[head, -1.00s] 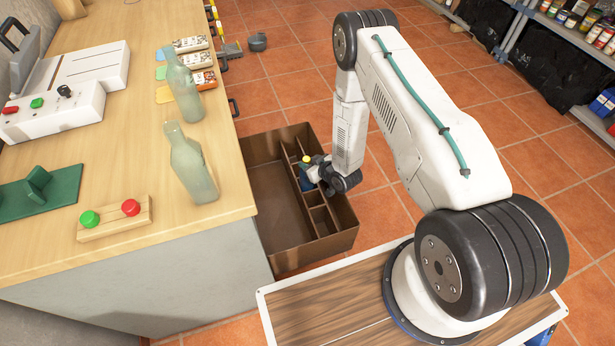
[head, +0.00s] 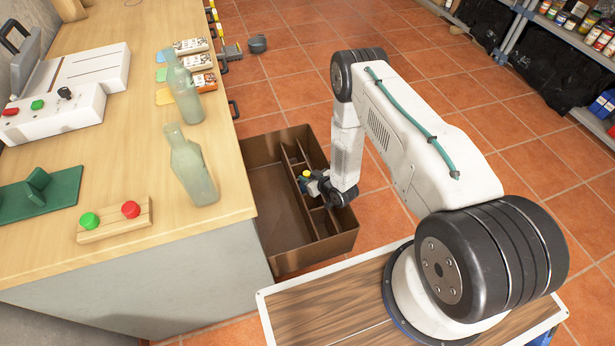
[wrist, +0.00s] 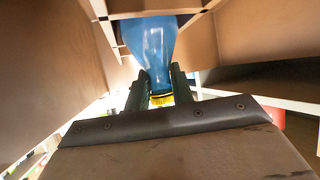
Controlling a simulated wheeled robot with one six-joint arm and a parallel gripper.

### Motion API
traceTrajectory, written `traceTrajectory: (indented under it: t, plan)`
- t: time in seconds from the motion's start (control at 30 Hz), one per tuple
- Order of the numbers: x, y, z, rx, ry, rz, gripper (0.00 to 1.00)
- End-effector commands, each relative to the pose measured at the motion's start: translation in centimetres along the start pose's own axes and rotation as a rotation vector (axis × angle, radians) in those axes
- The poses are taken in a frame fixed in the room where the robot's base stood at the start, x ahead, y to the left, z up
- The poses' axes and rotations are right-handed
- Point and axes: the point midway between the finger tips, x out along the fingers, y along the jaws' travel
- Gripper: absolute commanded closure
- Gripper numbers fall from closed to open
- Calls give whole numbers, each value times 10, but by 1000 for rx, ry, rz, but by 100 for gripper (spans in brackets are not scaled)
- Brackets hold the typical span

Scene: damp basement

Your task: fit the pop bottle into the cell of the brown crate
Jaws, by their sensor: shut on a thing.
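The pop bottle is blue with a yellow cap. In the wrist view the bottle (wrist: 152,45) is gripped at its neck by my gripper (wrist: 158,88), with its wide end pointing away among brown walls. In the head view my gripper (head: 314,183) is low at the divided right side of the brown crate (head: 270,218). Only the bottle's cap (head: 305,173) and a little blue show there. The crate stands on the floor, with a large open compartment on the left and small cells on the right. The bottle's base is hidden, so I cannot tell which cell it is in.
A wooden-topped bench (head: 130,165) borders the crate on the left. Two pale glass bottles, one nearer (head: 190,168), stand by its edge. A red and green button board (head: 115,218) lies on it. Tiled floor (head: 420,220) is free to the right.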

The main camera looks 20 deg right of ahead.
Motion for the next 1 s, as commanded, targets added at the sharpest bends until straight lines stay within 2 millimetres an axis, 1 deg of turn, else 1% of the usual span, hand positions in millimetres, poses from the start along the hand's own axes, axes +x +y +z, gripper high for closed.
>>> traceTrajectory:
  t: [0.33, 0.37, 0.4, 0.43, 0.73, 0.87, 0.97, 1.0]
  plan:
    - [4, 0, 7, 0, 1, 0, 100]
    - [4, 0, 7, 0, 0, 0, 74]
    - [4, 0, 7, 0, 0, 0, 63]
    - [4, 0, 7, 0, 0, 0, 55]
    - [3, 0, 6, 0, 0, 0, 55]
    - [-1, 0, -4, 0, 1, 0, 55]
    - [-19, 1, -3, 3, -2, 1, 55]
    - [-27, 0, -3, 2, -3, 1, 55]
